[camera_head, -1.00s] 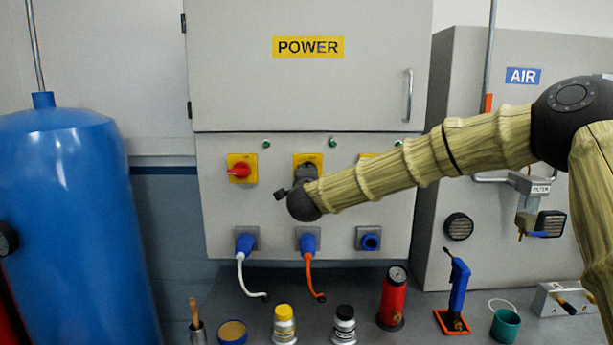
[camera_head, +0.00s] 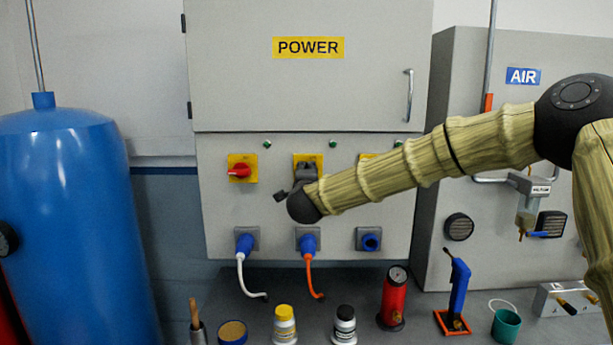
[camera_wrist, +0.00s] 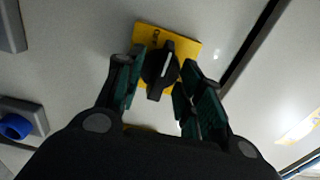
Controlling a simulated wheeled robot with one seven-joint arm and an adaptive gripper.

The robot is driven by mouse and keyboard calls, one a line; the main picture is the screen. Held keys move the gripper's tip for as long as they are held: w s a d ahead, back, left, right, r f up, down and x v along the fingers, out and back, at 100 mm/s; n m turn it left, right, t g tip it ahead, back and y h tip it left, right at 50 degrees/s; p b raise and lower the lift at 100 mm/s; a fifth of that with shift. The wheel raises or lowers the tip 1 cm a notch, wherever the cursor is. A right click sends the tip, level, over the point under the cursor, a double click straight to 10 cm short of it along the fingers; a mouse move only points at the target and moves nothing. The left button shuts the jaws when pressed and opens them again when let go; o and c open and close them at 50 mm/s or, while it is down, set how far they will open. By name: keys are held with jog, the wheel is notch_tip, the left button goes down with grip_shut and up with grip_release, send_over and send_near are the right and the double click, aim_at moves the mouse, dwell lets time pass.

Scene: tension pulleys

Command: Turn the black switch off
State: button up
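The black switch (camera_wrist: 160,66) is a rotary knob with a white pointer line on a yellow plate (camera_wrist: 183,36) on the power cabinet. In the wrist view the knob sits between the fingers of my gripper (camera_wrist: 158,84). The fingers are apart, with the left one very close to the knob and a gap on the right; contact cannot be told. In the head view the yellow plate (camera_head: 307,158) shows in the middle of the row, and my gripper and wrist hide most of the knob.
A red switch (camera_head: 240,170) on a yellow plate is to the left. Another yellow plate (camera_head: 367,155) is partly behind my arm. Blue plugs with a white and an orange cable (camera_head: 308,270) sit below. Bottles and tools stand on the bench (camera_head: 260,312).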

jog(key=s, duration=1.1)
jog(key=shift+s, duration=0.15)
jog(key=shift+f, duration=0.1)
jog(key=s+d+f+n+g+y, duration=0.1)
jog(key=s+f+n+g, duration=0.1)
jog(key=f, duration=0.9)
jog(key=s+f+n+g+y, duration=0.1)
jog(key=f+n, duration=0.2)
jog(key=f, duration=0.8)
jog(key=s+d+f+n+g, duration=0.3)
jog(key=s+f, duration=0.4)
jog(key=f, duration=0.5)
jog(key=s+d+f+n+g, duration=0.25)
jog(key=s+f, duration=0.45)
jog(key=f, duration=0.6)
jog(key=s+d+f+n+g, duration=0.2)
jog(key=s+d+f, duration=0.3)
jog(key=s, duration=0.7)
jog(key=s+d+f+n+g+h, duration=0.1)
jog(key=s+d+f+g, duration=0.3)
jog(key=s, duration=0.9)
jog(key=s+d+f+n+g+h, duration=0.1)
jog(key=s+d+f+n+g, duration=0.2)
jog(key=s+d+f, duration=0.4)
jog(key=s+f+n, duration=0.1)
jog(key=s+f, duration=0.1)
jog(key=s, duration=0.4)
jog(key=shift+d+f, duration=0.25)
jog(key=shift+f, duration=0.1)
jog(key=shift+g, duration=0.25)
